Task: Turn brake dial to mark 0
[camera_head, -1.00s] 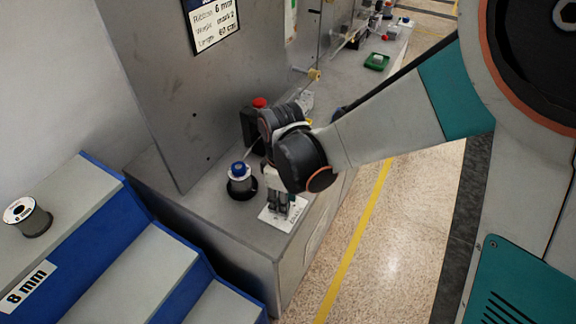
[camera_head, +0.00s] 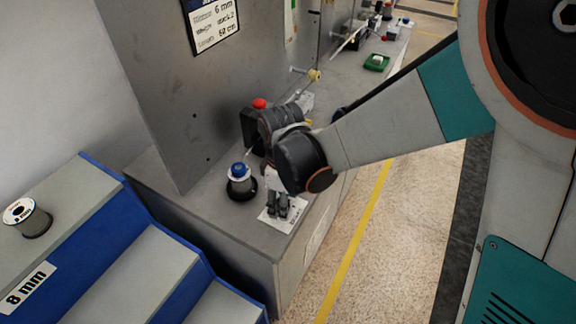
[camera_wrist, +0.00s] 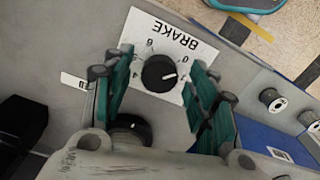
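The brake dial (camera_wrist: 160,73) is a round black knob on a white plate (camera_wrist: 150,28) lettered BRAKE, upside down in the wrist view. Its white pointer line points to the right in that view; the small marks around it are hard to read. My gripper (camera_wrist: 161,60) is open, with one teal finger on each side of the knob and a visible gap to it on both sides. In the head view the plate (camera_head: 270,219) lies near the bench's front corner, and my gripper (camera_head: 280,206) hides the dial.
A blue-topped spool (camera_head: 239,172) stands on the bench left of my gripper. A red button (camera_head: 259,103) is behind it. Blue-edged steps with another spool (camera_head: 32,219) are at the left. A tall metal panel (camera_head: 180,90) rises behind. A green tray (camera_head: 376,63) lies farther along.

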